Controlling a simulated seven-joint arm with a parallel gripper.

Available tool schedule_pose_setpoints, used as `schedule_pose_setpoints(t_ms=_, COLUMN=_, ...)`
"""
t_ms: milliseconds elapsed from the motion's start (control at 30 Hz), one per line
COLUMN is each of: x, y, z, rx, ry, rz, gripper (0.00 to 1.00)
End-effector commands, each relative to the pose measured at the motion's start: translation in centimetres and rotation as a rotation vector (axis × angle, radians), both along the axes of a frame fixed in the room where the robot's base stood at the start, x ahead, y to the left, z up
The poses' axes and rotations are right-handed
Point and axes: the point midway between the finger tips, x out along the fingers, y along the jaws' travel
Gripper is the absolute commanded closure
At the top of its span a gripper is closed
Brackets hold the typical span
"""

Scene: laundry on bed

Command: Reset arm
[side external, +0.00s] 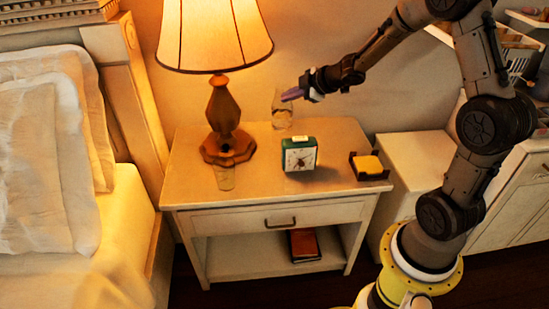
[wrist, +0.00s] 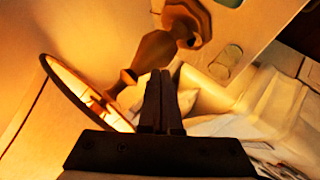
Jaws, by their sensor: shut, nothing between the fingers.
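My gripper (side external: 288,96) is above the nightstand (side external: 235,190), held out to the left from my arm at about lampshade-bottom height. Its fingers are together with nothing between them. In the wrist view the closed fingers (wrist: 162,78) point up the picture, with the lamp beyond them. In the side view a clear glass (side external: 282,112) shows just below and beside the fingertips; I cannot tell whether they touch it.
A lit lamp (side external: 225,110) stands left of my gripper. On the nightstand are a green clock (side external: 299,155), a yellow-filled holder (side external: 369,165) and a second glass (side external: 224,178). A red book (side external: 304,244) lies on the lower shelf. The bed (side external: 112,215) is at left.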

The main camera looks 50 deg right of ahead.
Motion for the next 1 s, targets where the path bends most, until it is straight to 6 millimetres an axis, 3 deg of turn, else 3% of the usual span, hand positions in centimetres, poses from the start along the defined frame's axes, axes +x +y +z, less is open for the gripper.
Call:
schedule_pose_setpoints(t_ms=33, x=0.3, y=1.9, z=3.7, rx=-0.021, ry=-0.058, rz=0.012, gripper=1.00)
schedule_pose_setpoints(t_ms=100, x=-0.3, y=4.0, z=8.2, rx=-0.032, ry=-0.120, rz=-0.013, gripper=1.00)
schedule_pose_setpoints(t_ms=200, x=-2.7, y=6.4, z=13.4, rx=-0.014, ry=-0.179, rz=-0.089, gripper=1.00)
schedule_pose_setpoints(t_ms=300, x=-6.5, y=8.3, z=16.9, rx=0.048, ry=-0.206, rz=-0.189, gripper=1.00)
schedule_pose_setpoints(t_ms=400, x=-11.6, y=9.9, z=18.5, rx=0.154, ry=-0.190, rz=-0.293, gripper=1.00)
schedule_pose_setpoints(t_ms=533, x=-18.9, y=12.0, z=17.0, rx=0.329, ry=-0.079, rz=-0.419, gripper=1.00)
schedule_pose_setpoints(t_ms=700, x=-26.4, y=14.3, z=12.3, rx=0.510, ry=0.162, rz=-0.547, gripper=1.00)
schedule_pose_setpoints(t_ms=833, x=-29.5, y=15.6, z=9.3, rx=0.566, ry=0.335, rz=-0.619, gripper=1.00)
schedule_pose_setpoints(t_ms=1000, x=-30.9, y=16.0, z=8.4, rx=0.576, ry=0.410, rz=-0.649, gripper=1.00)
